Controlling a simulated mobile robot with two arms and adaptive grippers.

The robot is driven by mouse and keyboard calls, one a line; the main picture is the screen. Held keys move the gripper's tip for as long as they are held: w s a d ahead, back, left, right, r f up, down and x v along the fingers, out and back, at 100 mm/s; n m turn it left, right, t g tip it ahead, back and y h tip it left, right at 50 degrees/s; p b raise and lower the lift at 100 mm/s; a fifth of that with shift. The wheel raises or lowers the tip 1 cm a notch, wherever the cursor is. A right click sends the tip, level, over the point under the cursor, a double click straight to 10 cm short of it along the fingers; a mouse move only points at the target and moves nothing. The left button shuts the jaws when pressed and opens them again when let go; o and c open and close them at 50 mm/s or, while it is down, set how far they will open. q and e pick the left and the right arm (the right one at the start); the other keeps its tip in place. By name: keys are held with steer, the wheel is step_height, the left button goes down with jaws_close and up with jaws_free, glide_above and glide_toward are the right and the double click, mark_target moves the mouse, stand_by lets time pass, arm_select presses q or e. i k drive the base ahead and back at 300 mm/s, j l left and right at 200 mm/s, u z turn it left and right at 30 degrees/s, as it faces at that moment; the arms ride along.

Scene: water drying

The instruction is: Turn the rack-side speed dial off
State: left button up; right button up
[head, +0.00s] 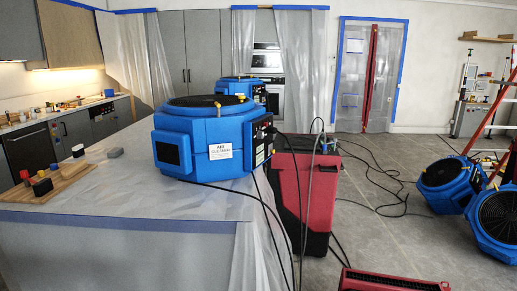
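A big blue air machine (200,140) with a white "AIR" label stands on the sheet-covered counter (130,205). Its dark control panel (262,140) faces right and is seen at a steep angle. Small pale marks show on the panel, but I cannot make out a speed dial or its setting. A second blue machine (242,83) stands just behind it, mostly hidden, with a dark panel on its right side. I cannot tell which one is rack-side. Neither of my grippers is in view.
A red and black unit (305,180) stands right of the counter, with cables around it. Blue fans (445,183) sit on the floor at right, near a red ladder (492,100). A wooden board (55,183) with small blocks lies at the counter's left. Grey floor between is partly clear.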

mark_target(260, 135)
steer(key=i, duration=0.15)
steer(key=i+l, duration=0.6)
steer(key=l, duration=0.25)
steer(key=i+l, duration=0.25)
steer(key=l, duration=0.15)
steer(key=i+l, duration=0.3)
steer(key=l+u, duration=0.05)
steer(key=l, duration=0.05)
